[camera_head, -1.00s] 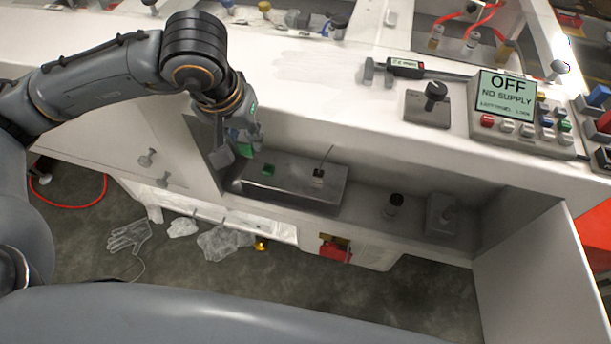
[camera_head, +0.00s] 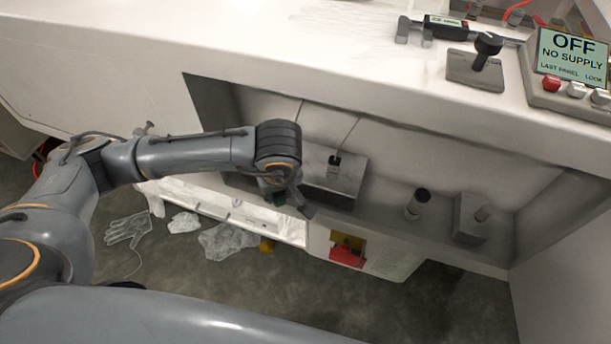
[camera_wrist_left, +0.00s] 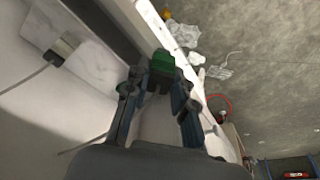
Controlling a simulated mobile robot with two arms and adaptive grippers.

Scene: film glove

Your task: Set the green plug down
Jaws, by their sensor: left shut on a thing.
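The green plug (camera_wrist_left: 161,72) is between the fingertips of my left gripper (camera_wrist_left: 158,88) in the left wrist view. The gripper is shut on it. In the head view, a small dark green part of the plug (camera_head: 279,201) shows below my left gripper (camera_head: 290,201), in front of the open compartment. Most of the plug is hidden there by the gripper. A thin cable runs near the gripper in the wrist view. My right gripper is in neither view.
A grey metal block (camera_head: 340,178) with a dark plug and cable stands in the compartment. A dark-capped cylinder (camera_head: 417,204) and a grey box (camera_head: 470,217) stand to its right. Clear gloves (camera_head: 128,229) and film (camera_head: 228,239) lie below, with a red and yellow item (camera_head: 348,248).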

